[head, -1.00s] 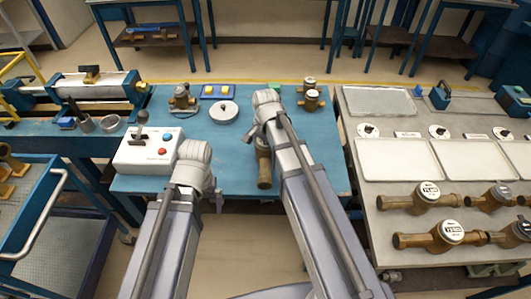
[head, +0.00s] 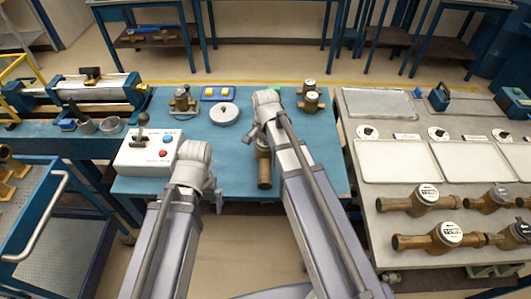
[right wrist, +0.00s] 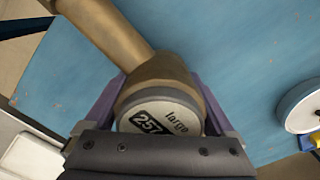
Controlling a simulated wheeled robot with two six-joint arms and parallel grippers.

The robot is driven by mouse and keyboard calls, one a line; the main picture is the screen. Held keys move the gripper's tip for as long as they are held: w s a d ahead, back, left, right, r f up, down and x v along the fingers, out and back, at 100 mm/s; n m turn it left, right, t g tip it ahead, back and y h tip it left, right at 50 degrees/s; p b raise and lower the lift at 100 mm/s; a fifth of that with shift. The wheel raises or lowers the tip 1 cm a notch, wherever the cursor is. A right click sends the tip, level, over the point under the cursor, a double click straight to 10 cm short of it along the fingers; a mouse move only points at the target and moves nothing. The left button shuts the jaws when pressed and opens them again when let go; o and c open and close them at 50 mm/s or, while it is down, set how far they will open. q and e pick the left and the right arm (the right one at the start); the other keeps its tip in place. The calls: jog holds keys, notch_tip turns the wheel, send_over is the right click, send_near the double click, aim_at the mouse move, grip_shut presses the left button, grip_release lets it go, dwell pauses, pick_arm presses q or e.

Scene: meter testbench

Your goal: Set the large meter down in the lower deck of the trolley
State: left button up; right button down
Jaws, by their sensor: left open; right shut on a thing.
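The large meter is a brass meter with a pipe end (head: 264,172), on or just above the front of the blue bench in the head view. Its white face reads "large" and "257" in the right wrist view (right wrist: 160,117). My right gripper (head: 262,138) is shut on its body, one purple finger on each side; the arm hides part of the meter. My left gripper (head: 218,200) is open and empty near the bench's front edge, mostly hidden by its wrist. The blue trolley (head: 30,222) stands at the left; its lower deck (head: 62,255) shows bare, grey and partly cut off.
Brass parts (head: 10,165) lie on the trolley's upper deck, beside a grey handle (head: 45,220). A white control box (head: 148,152), a round grey disc (head: 224,114) and small meters (head: 310,100) stand on the blue bench (head: 235,165). A grey bench (head: 375,225) with several meters is at the right.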

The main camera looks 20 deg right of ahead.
jog(key=shift+r+p, duration=4.3)
jog(key=shift+r, duration=0.35)
